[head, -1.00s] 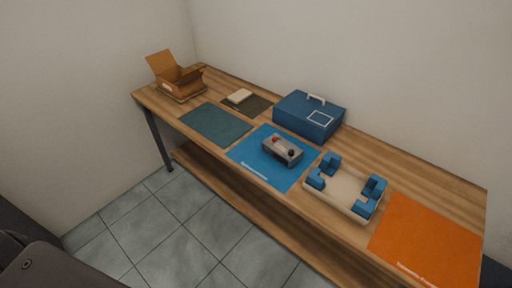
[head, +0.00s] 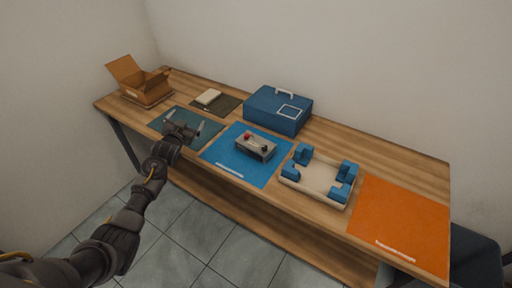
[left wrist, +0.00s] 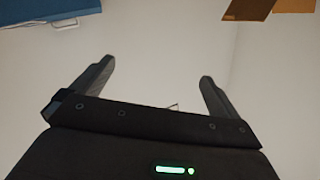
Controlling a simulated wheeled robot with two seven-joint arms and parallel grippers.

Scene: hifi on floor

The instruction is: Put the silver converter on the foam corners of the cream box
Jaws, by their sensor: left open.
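The silver converter (head: 256,147), a small grey box with a red part and a dark knob on top, sits on the blue mat (head: 228,168) in the middle of the bench. The cream box (head: 318,187) stands to its right, open at the top, with blue foam corners (head: 345,171) standing up from it. My left gripper (head: 184,126) is open and empty, above the dark teal mat, left of the converter and apart from it. In the left wrist view its two fingers (left wrist: 155,84) are spread with nothing between them. My right gripper is not in view.
A blue case (head: 277,110) with a white handle stands behind the converter. An open cardboard box (head: 140,84) is at the far left. A cream block (head: 208,96) lies on a dark mat. An orange mat (head: 400,222) at the right is bare.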

